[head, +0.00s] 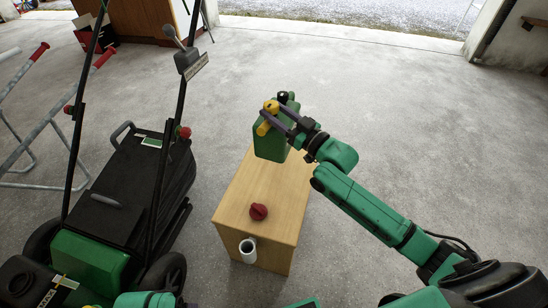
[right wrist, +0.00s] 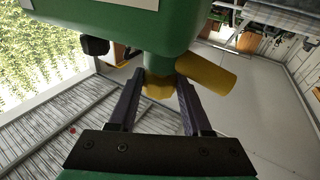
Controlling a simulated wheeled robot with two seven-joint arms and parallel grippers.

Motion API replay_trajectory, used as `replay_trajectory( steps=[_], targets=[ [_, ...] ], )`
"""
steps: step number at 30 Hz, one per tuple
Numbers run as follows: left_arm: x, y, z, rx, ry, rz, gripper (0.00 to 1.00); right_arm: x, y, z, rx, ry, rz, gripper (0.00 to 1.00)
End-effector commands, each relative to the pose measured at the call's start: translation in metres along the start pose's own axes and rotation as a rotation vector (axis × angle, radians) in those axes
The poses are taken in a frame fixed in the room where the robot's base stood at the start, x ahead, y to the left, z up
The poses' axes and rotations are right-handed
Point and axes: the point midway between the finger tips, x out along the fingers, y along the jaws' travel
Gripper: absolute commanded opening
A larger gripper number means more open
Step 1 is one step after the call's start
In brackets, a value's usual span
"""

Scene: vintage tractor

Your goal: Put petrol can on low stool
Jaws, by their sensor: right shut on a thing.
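The petrol can (head: 270,142) is green with a yellow spout and a black cap. It appears upright at the far end of the wooden low stool (head: 283,215); whether its base touches the stool top cannot be told. My right gripper (head: 277,114) is shut on the can at its top, by the yellow part. In the right wrist view, the fingers (right wrist: 160,92) stand on either side of the yellow neck, with the green can body (right wrist: 130,25) filling the top. My left gripper is not in view.
A dark red object (head: 258,211) sits on the nearer half of the stool top. A white cylindrical object (head: 248,249) is at the stool's near end. A black and green mower (head: 118,215) stands to the left. The concrete floor (head: 400,120) beyond and to the right is clear.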

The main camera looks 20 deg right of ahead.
Motion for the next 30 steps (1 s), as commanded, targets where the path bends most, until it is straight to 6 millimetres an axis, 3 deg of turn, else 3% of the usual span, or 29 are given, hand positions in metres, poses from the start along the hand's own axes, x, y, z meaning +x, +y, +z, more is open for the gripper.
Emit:
replay_trajectory(
  steps=[1,6,8,12,19,30],
  targets=[
    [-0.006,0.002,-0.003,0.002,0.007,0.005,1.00,-0.003,0.000,0.019,-0.001,0.001,0.000,0.00],
    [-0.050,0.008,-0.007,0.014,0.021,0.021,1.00,-0.010,-0.001,0.071,-0.003,0.003,0.001,0.00],
    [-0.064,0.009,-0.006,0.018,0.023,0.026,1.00,-0.012,-0.002,0.083,-0.004,0.003,0.000,0.00],
    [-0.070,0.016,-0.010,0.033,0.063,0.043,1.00,-0.014,-0.003,0.100,-0.004,0.005,0.000,0.00],
    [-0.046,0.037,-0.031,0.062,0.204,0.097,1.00,-0.018,-0.003,0.129,-0.004,0.005,0.000,0.00],
    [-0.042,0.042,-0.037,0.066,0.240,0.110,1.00,-0.019,-0.004,0.131,-0.003,0.006,0.000,0.00]
  ],
)
